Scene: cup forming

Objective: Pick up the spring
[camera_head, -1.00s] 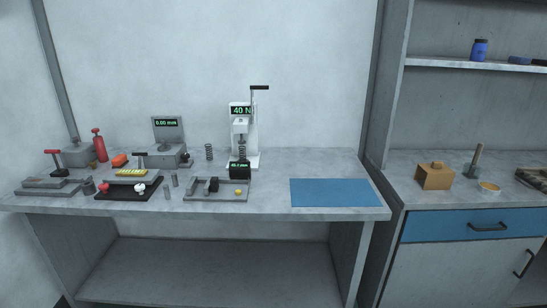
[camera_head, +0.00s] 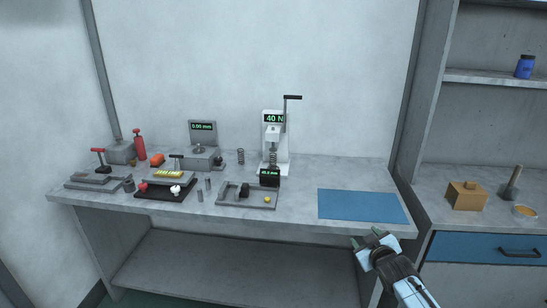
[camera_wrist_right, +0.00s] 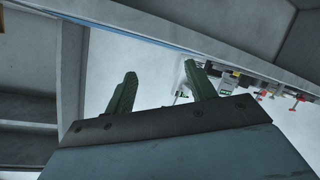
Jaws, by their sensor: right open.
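A dark coil spring (camera_head: 240,156) stands upright on the table behind the small fixtures, between the 0.00 mm gauge and the 40 N press. Another coil (camera_head: 273,158) sits in the press, under its head. My right gripper (camera_head: 368,237) is at the table's front right edge, in front of the blue mat, open and empty, well away from both springs. In the right wrist view its two green fingers (camera_wrist_right: 160,88) are spread apart with nothing between them. My left gripper is not in view.
The press (camera_head: 282,135) with a raised lever stands at the back. The gauge (camera_head: 202,145), a grey tray (camera_head: 247,200) and a black tray (camera_head: 160,194) crowd the table's left half. The blue mat (camera_head: 362,206) is bare. A cabinet with a wooden box (camera_head: 466,196) stands at right.

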